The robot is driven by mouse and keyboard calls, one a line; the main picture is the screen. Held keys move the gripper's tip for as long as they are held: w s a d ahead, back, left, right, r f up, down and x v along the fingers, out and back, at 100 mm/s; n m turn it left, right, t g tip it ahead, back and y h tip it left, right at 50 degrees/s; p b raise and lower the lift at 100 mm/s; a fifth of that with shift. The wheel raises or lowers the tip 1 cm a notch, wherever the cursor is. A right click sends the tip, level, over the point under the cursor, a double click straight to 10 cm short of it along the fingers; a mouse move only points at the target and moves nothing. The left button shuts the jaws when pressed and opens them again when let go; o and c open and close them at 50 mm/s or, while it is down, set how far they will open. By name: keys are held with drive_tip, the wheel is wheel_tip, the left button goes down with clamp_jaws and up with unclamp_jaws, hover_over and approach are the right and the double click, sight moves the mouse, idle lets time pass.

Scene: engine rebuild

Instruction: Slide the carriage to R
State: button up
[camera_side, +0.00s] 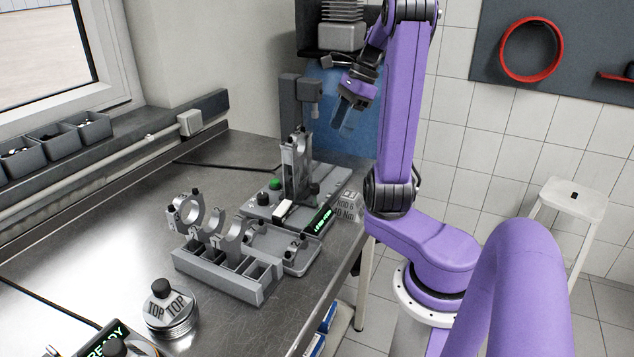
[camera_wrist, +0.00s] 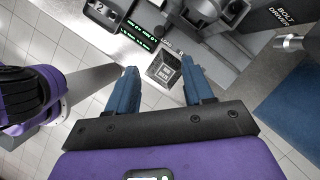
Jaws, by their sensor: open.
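The bolt-driver station (camera_side: 262,212) stands at the back of the bench, with a green button, a small green-lit display (camera_side: 320,218) and an upright connecting rod (camera_side: 298,160) in it. The carriage is probably the grey part with a dark knob (camera_side: 314,189) at the foot of the rod; a dark knob also shows at the top of the wrist view (camera_wrist: 206,8).
The driver column (camera_side: 290,108) rises behind the rod. A rack of rod caps (camera_side: 225,262) and a grey tray (camera_side: 300,255) stand in front of the station. A round TOP piston (camera_side: 170,312) sits nearer. The bench's left middle is clear.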

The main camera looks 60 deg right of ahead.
sight(316, 184)
drive_tip(key=x, duration=1.6)
drive_tip(key=shift+a+f, duration=0.1)
drive_tip(key=shift+f, duration=0.15)
clamp_jaws()
